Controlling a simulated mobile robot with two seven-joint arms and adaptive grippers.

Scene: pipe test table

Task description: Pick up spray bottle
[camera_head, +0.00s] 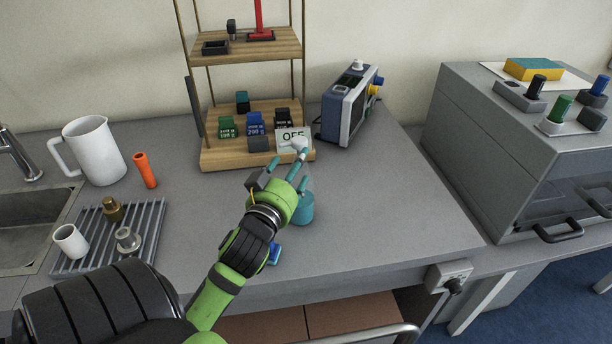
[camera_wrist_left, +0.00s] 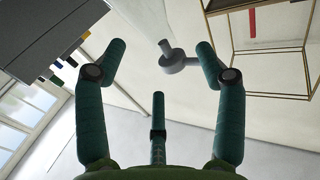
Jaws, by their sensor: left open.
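In the left wrist view, a grey nozzle-like top (camera_wrist_left: 176,62) appears between and beyond the fingertips, apart from both. My left gripper (camera_head: 290,171) is open, with its teal fingers spread at the bottle's upper part; it also shows in the left wrist view (camera_wrist_left: 161,50). Contact with the bottle cannot be told. My right gripper is out of view.
A wooden shelf (camera_head: 218,158) with small boxes and an OFF sign (camera_head: 292,136) stands behind. A blue-grey device (camera_head: 348,107) is at its right. A white jug (camera_head: 94,150), orange tube (camera_head: 145,170) and drying rack (camera_head: 90,262) are left.

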